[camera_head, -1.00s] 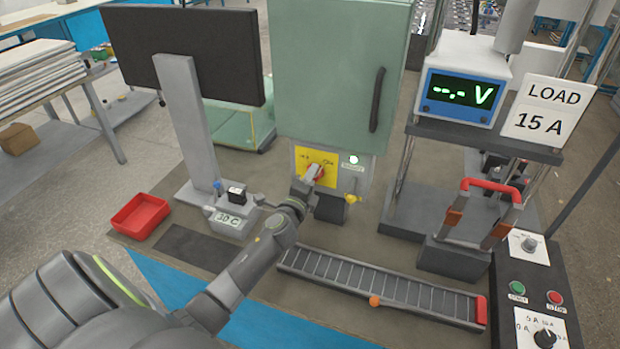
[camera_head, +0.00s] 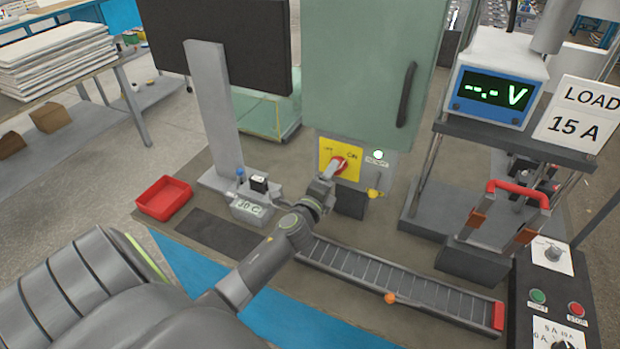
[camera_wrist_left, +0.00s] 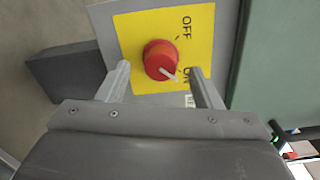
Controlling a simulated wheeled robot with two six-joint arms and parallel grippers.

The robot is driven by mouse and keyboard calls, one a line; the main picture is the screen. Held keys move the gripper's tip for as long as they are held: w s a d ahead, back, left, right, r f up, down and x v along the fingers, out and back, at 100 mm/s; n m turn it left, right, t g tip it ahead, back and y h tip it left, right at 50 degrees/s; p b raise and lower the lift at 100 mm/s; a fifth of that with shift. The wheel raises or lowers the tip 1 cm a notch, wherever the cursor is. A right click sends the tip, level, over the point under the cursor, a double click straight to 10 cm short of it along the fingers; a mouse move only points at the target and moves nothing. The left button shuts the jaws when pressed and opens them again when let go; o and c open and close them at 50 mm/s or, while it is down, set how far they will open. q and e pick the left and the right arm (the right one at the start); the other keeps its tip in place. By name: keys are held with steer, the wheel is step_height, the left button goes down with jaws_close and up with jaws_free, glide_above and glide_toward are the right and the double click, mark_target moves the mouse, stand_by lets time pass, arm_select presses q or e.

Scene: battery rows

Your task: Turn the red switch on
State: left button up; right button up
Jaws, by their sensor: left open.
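The red switch is a round knob (camera_head: 341,163) on a yellow plate (camera_head: 353,171) with OFF and ON labels, low on the green cabinet (camera_head: 360,60). In the left wrist view the knob (camera_wrist_left: 157,55) shows fully, and its white pointer slants toward the ON label (camera_wrist_left: 188,73). My left gripper (camera_head: 332,171) is open just in front of the knob. In the left wrist view its fingers (camera_wrist_left: 159,72) stand apart to either side of the knob, with visible space between; contact is not apparent. A round lamp (camera_head: 378,154) beside the plate looks bright greenish white.
A dark box (camera_head: 350,203) and a yellow-handled part (camera_head: 375,194) sit just below the plate. A red tray (camera_head: 164,198) lies at left. A roller track (camera_head: 395,285) crosses the front. A meter (camera_head: 490,88) stands on a rack at right, above a red-handled device (camera_head: 517,193).

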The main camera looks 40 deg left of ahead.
arm_select(q)
steer(key=b+v, duration=0.1)
steer(key=v, duration=1.3)
steer(key=shift+s, duration=0.25)
steer(key=s+d+f+n+g+h, duration=0.1)
steer(key=s+d+f+n+g, duration=0.1)
steer(key=s+f+n+g, duration=0.6)
steer(key=s+d+f+n+g+h, duration=0.2)
steer(key=s+n+g, duration=0.4)
steer(key=s+n, duration=0.55)
step_height(320, 180, down, 24)
steer(key=s+a+m+g, duration=0.1)
steer(key=s+a, duration=0.1)
steer(key=s+d+f+g, duration=0.1)
steer(key=s+f, duration=1.4)
steer(key=f, duration=0.1)
steer(key=shift+d, duration=0.35)
